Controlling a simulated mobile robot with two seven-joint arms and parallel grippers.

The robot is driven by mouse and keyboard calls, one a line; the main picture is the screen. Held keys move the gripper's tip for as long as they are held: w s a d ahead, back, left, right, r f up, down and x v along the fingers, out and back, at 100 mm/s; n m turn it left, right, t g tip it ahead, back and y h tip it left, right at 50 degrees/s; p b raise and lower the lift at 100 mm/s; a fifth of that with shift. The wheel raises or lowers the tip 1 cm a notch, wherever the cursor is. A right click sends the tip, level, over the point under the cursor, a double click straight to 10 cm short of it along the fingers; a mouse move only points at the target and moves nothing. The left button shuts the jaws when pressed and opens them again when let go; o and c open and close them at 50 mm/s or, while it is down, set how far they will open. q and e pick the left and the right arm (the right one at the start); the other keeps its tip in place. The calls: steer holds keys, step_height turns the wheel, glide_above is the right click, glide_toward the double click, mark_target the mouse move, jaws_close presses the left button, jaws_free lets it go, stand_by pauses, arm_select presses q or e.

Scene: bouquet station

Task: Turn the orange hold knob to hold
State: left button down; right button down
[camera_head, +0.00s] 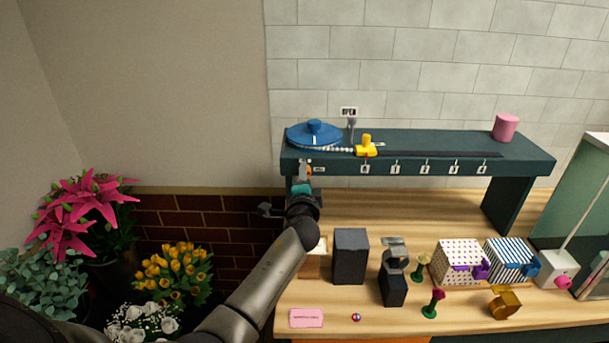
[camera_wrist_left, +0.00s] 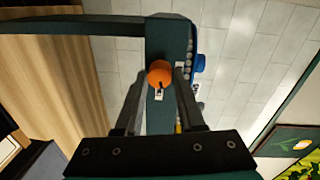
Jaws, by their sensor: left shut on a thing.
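The orange hold knob (camera_wrist_left: 159,72) is a round knob on the front face of the dark green shelf (camera_wrist_left: 167,40). A small white plate with a dark mark sits just beside it. In the head view only a bit of the knob (camera_head: 309,171) shows at the shelf's left front end, mostly hidden by my gripper. My left gripper (camera_head: 305,172) reaches up to it from below. In the left wrist view its two fingers (camera_wrist_left: 160,78) are shut on the knob, one on each side. My right gripper is not in view.
On the shelf are a blue round lid (camera_head: 314,131), a yellow slider (camera_head: 366,147) and a pink cylinder (camera_head: 505,127). Numbered tags line the front edge. Below, the wooden table holds dark blocks (camera_head: 350,256) and patterned boxes (camera_head: 458,262). Flowers (camera_head: 175,272) stand at left.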

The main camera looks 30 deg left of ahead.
arm_select(q)
steer(key=shift+m+y+p, duration=0.3)
steer(key=shift+m, duration=1.2)
steer(key=c, duration=0.5)
jaws_free()
steer(key=v, duration=1.5)
steer(key=shift+s, duration=0.15)
